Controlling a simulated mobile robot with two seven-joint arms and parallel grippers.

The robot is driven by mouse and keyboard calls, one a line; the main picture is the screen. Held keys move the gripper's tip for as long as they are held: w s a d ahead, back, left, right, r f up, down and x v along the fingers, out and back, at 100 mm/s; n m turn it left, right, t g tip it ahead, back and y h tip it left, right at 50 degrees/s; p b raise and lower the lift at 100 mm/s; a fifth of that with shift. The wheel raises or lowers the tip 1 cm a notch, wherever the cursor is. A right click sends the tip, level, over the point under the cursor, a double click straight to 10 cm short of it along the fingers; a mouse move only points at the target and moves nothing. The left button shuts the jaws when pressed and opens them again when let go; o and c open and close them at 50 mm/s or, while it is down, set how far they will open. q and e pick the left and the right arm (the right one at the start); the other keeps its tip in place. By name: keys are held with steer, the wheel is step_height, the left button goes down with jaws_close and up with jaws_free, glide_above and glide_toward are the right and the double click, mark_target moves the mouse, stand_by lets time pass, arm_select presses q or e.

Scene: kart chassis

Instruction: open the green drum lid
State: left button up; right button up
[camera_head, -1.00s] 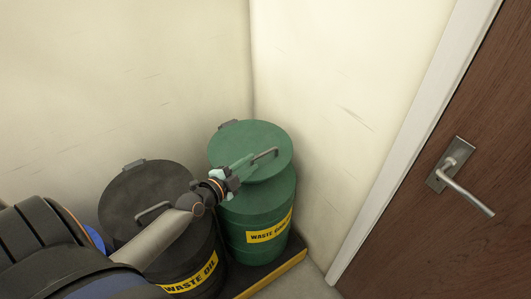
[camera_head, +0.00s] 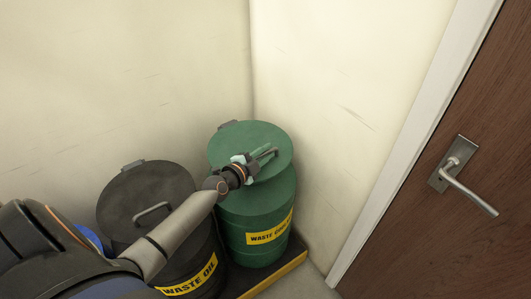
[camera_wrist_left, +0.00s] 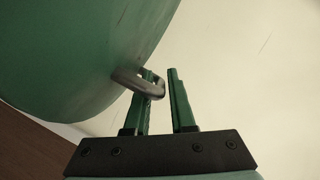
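The green drum (camera_head: 258,218) stands upright in the corner with a yellow waste label. Its round green lid (camera_head: 232,147) lies closed on top, with a grey bar handle (camera_head: 273,153) near the right edge. My left gripper (camera_head: 265,153) is over the lid at the handle. In the left wrist view, its two green fingers (camera_wrist_left: 160,72) are apart. The handle (camera_wrist_left: 128,82) crosses the left finger, and its bent end lies between the fingers; whether they touch it, I cannot tell. The lid (camera_wrist_left: 75,50) fills the upper left there. My right gripper is out of view.
A black waste oil drum (camera_head: 193,253) with its lid (camera_head: 140,190) on stands left of the green drum, under my left arm. Both stand on a low yellow-edged platform (camera_head: 278,277). Walls close in behind and right. A brown door (camera_head: 450,120) is at the right.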

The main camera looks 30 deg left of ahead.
arm_select(q)
jaws_close()
stand_by(1.2)
